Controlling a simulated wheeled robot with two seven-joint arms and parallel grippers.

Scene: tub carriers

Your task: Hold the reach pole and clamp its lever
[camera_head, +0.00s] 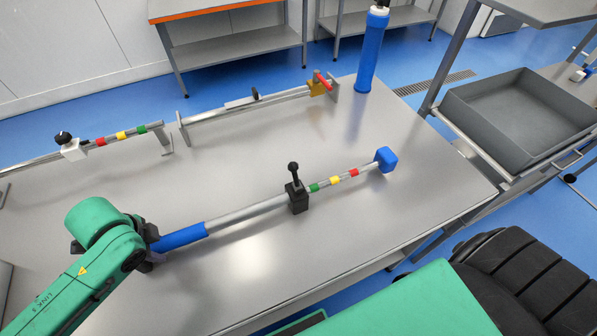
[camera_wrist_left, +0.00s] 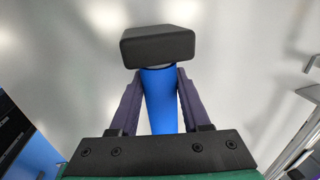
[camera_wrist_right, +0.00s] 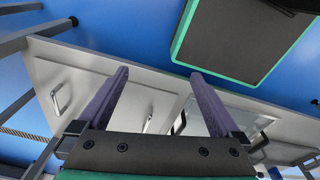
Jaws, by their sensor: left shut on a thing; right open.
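The reach pole has a blue grip (camera_head: 182,237), a silver tube (camera_head: 250,212), green, yellow and red bands, and a blue block (camera_head: 385,160) at its far end. A black clamp (camera_head: 297,199) sits around the tube, and its black knobbed lever (camera_head: 295,172) stands upright. My left gripper (camera_head: 154,243) is shut on the blue grip near its end.
A second banded pole with a white clamp (camera_head: 74,150) lies at the back left. A metal rail with a red handle (camera_head: 323,80) and a blue cylinder (camera_head: 370,50) stand at the back. A grey tub (camera_head: 520,150) is right of the table (camera_head: 400,225). The front tabletop is clear.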

